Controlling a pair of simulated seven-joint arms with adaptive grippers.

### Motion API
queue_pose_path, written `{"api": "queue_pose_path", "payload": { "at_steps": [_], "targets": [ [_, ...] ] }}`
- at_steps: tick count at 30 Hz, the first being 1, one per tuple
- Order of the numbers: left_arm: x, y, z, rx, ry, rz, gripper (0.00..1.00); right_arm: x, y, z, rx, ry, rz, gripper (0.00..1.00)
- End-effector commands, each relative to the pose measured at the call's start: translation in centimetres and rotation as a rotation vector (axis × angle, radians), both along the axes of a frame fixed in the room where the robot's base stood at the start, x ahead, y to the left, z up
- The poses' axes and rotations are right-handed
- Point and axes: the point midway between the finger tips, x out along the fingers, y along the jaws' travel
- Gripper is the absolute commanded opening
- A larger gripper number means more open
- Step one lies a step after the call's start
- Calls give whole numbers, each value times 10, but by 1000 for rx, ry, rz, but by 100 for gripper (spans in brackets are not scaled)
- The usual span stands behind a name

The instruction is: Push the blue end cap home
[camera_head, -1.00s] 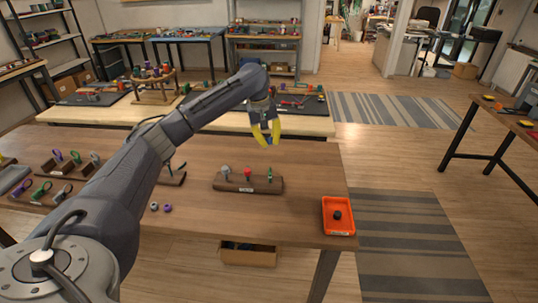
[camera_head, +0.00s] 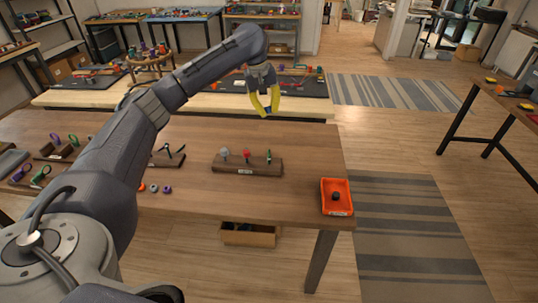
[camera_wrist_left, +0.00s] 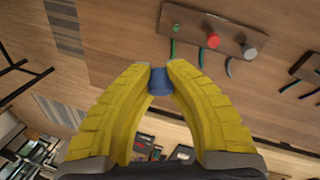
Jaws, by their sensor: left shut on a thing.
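My left gripper (camera_head: 266,112) has curved yellow fingers and hangs above the far edge of the brown table in the head view. In the left wrist view the gripper (camera_wrist_left: 160,82) is shut on a small blue cap (camera_wrist_left: 160,82), held between the fingertips. The cap also shows as a small blue spot in the head view (camera_head: 268,109). The part it fits onto cannot be made out. My right gripper is not in view.
A wooden block (camera_head: 232,168) with grey, red and green-topped pieces stands on the brown table (camera_head: 220,203). An orange tray (camera_head: 325,208) holding a dark piece sits at the right corner. Small rings (camera_head: 167,189) lie at the left front. A pale bench (camera_head: 215,102) stands behind.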

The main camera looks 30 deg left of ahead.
Motion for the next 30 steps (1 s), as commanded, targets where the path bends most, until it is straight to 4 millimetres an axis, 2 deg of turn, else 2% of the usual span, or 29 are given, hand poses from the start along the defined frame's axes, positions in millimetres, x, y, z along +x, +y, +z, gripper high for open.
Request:
{"api": "queue_pose_path", "payload": {
  "at_steps": [8, 11, 24, 27, 30],
  "targets": [
    [-1, 0, -3, 18, -8, -1, 0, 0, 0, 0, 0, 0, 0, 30],
    [-5, -1, -15, 55, -26, -4, 0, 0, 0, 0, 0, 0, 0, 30],
    [-35, -15, -127, 224, -123, -45, 0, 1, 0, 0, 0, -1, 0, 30],
    [-36, -15, -143, 264, -149, -53, 0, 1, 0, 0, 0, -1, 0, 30],
    [-33, -14, -152, 308, -177, -58, 0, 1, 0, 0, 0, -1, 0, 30]
  ]
}}
